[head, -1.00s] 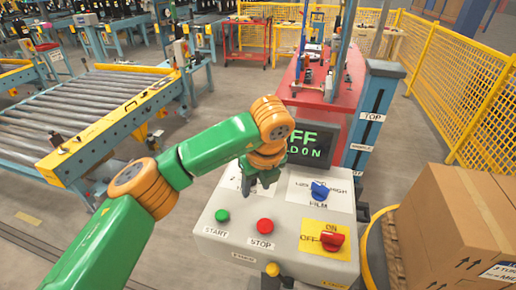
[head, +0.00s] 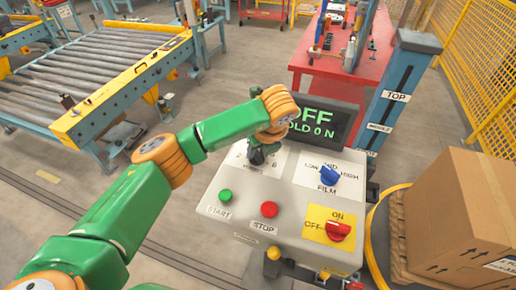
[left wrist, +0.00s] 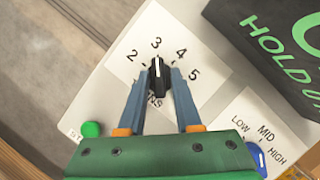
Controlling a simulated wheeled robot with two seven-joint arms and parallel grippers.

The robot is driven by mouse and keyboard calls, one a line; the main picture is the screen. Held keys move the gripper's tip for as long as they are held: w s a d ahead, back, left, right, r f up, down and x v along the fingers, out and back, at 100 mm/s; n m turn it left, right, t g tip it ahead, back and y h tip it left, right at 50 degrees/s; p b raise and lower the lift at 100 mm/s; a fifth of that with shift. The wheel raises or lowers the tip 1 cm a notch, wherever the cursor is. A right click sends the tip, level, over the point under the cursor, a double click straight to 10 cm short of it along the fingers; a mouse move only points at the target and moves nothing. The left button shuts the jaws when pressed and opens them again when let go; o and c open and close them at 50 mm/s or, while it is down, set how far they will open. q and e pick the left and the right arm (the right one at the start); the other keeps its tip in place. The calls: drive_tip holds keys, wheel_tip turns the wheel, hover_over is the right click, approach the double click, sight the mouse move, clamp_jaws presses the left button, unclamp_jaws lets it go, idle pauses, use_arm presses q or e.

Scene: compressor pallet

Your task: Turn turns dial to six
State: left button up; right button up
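The turns dial (left wrist: 159,78) is a black knob on the grey control box, ringed by printed numbers. In the left wrist view its white pointer line aims at the 3. My left gripper (head: 258,160) is down at the dial in the head view. In the left wrist view its two blue fingers (left wrist: 160,70) stand on either side of the knob and appear to touch it. The 6 is hidden in the left wrist view, and the arm covers much of the dial in the head view. My right gripper is not in view.
The control box (head: 285,228) also carries a green start button (head: 225,195), a red stop button (head: 269,209), a blue film knob (head: 329,175) and a red on/off switch (head: 338,231). A dark screen (head: 335,121) stands behind. A cardboard box (head: 470,215) is at the right.

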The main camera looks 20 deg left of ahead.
use_arm(q)
drive_tip(key=shift+s, duration=0.1)
clamp_jaws()
